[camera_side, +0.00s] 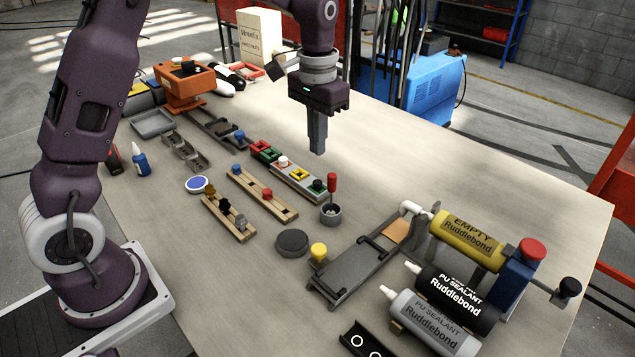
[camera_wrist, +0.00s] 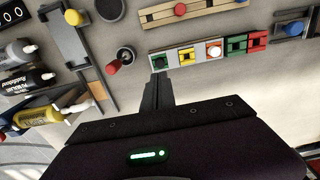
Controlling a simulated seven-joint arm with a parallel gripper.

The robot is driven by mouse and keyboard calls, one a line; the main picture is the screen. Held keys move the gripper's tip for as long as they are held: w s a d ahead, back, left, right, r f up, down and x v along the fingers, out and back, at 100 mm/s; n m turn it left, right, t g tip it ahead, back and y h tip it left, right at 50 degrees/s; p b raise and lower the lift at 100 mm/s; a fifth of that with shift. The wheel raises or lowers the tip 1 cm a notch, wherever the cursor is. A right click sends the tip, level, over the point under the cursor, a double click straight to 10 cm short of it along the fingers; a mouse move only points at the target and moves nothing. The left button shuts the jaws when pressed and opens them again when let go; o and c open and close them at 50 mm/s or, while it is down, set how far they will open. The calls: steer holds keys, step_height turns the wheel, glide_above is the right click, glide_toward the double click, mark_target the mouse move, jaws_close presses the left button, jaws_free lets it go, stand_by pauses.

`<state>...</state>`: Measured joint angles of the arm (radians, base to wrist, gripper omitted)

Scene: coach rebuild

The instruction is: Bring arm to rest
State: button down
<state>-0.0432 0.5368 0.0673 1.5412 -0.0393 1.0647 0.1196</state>
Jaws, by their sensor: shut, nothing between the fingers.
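My gripper (camera_side: 317,150) is shut and empty. It points down and hangs above the bench, behind the grey strip with coloured frames (camera_side: 298,180). In the wrist view my gripper (camera_wrist: 158,76) shows as dark closed fingers whose tips appear near the end of the strip (camera_wrist: 188,57). The small grey cup with a red-knobbed tool (camera_side: 331,205) stands on the bench close by in the side view.
Wooden peg rails (camera_side: 262,194) lie left of the gripper. A grey metal fixture (camera_side: 357,270) and several sealant cartridges (camera_side: 455,300) fill the front right. An orange device (camera_side: 185,87) stands at the back left. The bench's back right (camera_side: 450,165) is clear.

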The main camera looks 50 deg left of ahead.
steer(key=s+d+r+t, duration=0.2)
steer(key=s+r, duration=0.4)
steer(key=s, duration=0.4)
steer(key=s+d+r+t, duration=0.1)
steer(key=s+r+t, duration=0.1)
steer(key=s+r, duration=0.6)
steer(key=s+f+t, duration=0.1)
steer(key=s+f, duration=0.3)
steer(key=s, duration=0.6)
steer(key=shift+d+f+t, duration=0.3)
steer(key=shift+w, duration=0.1)
